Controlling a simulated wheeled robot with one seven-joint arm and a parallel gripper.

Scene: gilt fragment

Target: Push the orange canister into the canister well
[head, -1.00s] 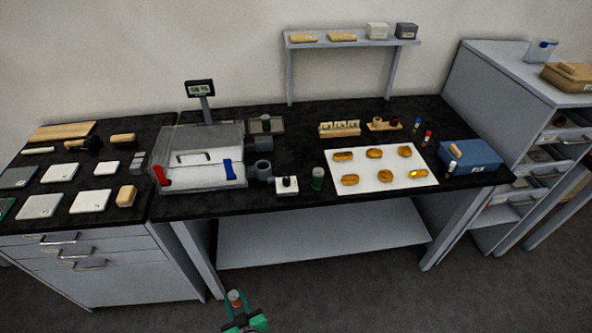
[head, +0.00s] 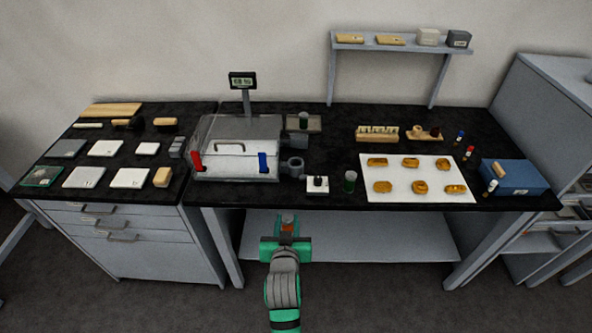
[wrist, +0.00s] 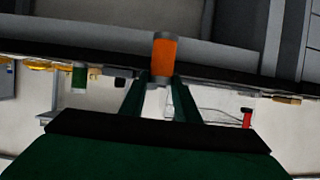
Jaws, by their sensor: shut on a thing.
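My gripper (head: 287,232) is shut on the orange canister (head: 287,224), in front of the bench's front edge in the head view. In the wrist view the orange canister (wrist: 164,58) stands out between the two fingertips (wrist: 160,82), with a grey end cap. Two grey ring-shaped sockets stick out from the right side of a clear-covered box on the bench. The nearer socket (head: 293,166) has an open top and looks like the canister well. The canister is apart from it, nearer to me and lower in the picture.
The clear-covered box (head: 237,148) has a red and a blue handle. A white block with a black knob (head: 317,184) and a green canister (head: 350,181) stand right of the socket. A white sheet (head: 390,178) holds several gold pieces. The bench's front edge lies beyond my gripper.

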